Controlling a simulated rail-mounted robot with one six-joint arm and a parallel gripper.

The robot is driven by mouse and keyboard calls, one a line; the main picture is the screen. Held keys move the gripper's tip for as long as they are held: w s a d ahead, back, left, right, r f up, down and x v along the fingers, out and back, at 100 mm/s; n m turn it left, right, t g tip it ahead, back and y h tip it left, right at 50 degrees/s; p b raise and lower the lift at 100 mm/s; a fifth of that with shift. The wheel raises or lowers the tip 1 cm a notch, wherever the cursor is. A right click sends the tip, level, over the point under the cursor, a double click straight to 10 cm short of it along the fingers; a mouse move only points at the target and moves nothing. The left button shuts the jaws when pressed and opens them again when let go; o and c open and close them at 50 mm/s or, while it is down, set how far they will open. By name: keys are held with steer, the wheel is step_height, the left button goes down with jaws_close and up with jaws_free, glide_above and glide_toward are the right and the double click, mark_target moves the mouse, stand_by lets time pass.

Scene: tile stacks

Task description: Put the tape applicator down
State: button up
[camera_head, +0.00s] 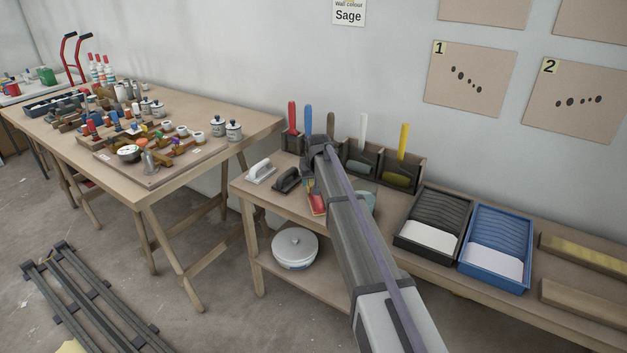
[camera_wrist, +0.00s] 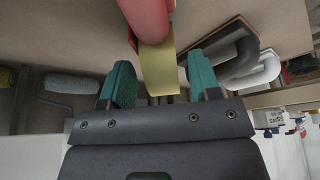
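The tape applicator (camera_wrist: 145,18) is a red tool with a yellowish strip (camera_wrist: 158,68) at its end. In the wrist view it enters from the top and the strip reaches between my fingers. In the head view its red part (camera_head: 317,204) shows low on the small bench (camera_head: 262,190), just left of my arm. My gripper (camera_wrist: 160,85) has two teal fingers, spread apart, with visible gaps on both sides of the strip. It holds nothing that I can see. In the head view my arm hides most of my gripper and part of the applicator.
A white float (camera_head: 261,171) and a dark float (camera_head: 287,180) lie left of the applicator. A rack with upright coloured handles (camera_head: 404,142) stands behind. A black tray (camera_head: 432,226) and a blue tray (camera_head: 497,248) sit to the right. Some bare bench top shows at the front left.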

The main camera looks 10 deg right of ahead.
steer(key=shift+o, duration=1)
steer(key=shift+r+p, duration=0.3)
steer(key=shift+p, duration=0.05)
steer(key=p+v, duration=1.1)
steer(key=v, duration=0.1)
steer(key=s+f+g, duration=0.2)
steer(key=s+g, duration=0.2)
steer(key=s, duration=3.6)
step_height(320, 180, up, 5)
steer(key=p, duration=0.4)
steer(key=shift+w+a+r+p, duration=0.1)
steer(key=shift+w+r+p, duration=0.05)
steer(key=shift+p, duration=0.15)
steer(key=shift+o, duration=0.4)
